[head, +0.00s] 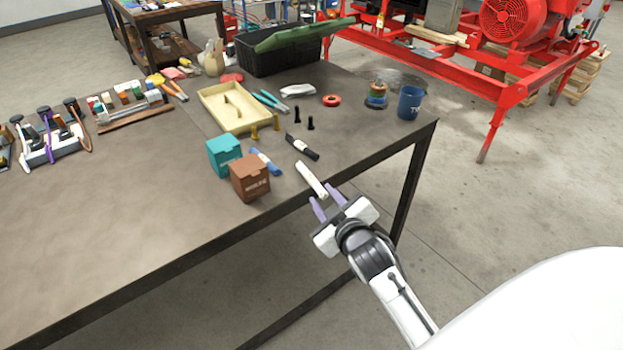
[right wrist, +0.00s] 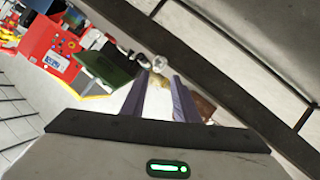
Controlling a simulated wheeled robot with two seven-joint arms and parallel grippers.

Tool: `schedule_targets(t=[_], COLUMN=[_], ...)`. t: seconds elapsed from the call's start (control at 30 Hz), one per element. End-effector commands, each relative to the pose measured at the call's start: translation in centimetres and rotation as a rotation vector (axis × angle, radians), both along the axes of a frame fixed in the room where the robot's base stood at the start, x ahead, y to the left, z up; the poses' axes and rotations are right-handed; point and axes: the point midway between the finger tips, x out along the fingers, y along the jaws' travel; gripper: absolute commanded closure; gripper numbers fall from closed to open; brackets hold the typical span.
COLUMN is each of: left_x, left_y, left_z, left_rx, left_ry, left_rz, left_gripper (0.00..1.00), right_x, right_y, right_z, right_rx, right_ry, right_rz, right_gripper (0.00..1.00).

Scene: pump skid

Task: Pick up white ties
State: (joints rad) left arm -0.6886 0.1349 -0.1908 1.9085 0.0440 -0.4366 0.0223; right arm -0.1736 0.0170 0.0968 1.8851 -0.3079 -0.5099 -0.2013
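My left gripper is not in view.
A black bundle (head: 302,147) and a blue bundle (head: 265,161) lie nearby. A brown box (head: 250,178) and a teal box (head: 224,155) stand left of the white ties. A yellow tray (head: 215,101), black bolts and a blue mug (head: 410,103) are farther back. The left front of the bench is clear.

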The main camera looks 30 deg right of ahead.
Motion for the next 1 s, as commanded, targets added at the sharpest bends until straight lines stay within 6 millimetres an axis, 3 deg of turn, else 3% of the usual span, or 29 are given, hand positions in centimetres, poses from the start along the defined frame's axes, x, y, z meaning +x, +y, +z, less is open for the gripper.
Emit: schedule_targets(t=[0.43, 0.73, 0.9, 1.0], left_x=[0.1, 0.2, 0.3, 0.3], left_y=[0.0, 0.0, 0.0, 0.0], left_z=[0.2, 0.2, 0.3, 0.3], left_rx=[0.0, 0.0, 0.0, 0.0], left_ry=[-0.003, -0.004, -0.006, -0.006], left_rz=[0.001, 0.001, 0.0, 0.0], left_gripper=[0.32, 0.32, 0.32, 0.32], right_x=[4.4, 4.9, 4.9, 4.9], right_y=[-1.7, -1.9, -1.8, -1.8], right_z=[-1.9, -2.1, -2.1, -2.1], right_rx=[0.001, 0.001, 0.002, 0.002], right_ry=[0.0, -0.001, 0.001, 0.0], right_rz=[0.0, 0.001, 0.001, 0.002], right_gripper=[0.72, 0.72, 0.99, 1.0])
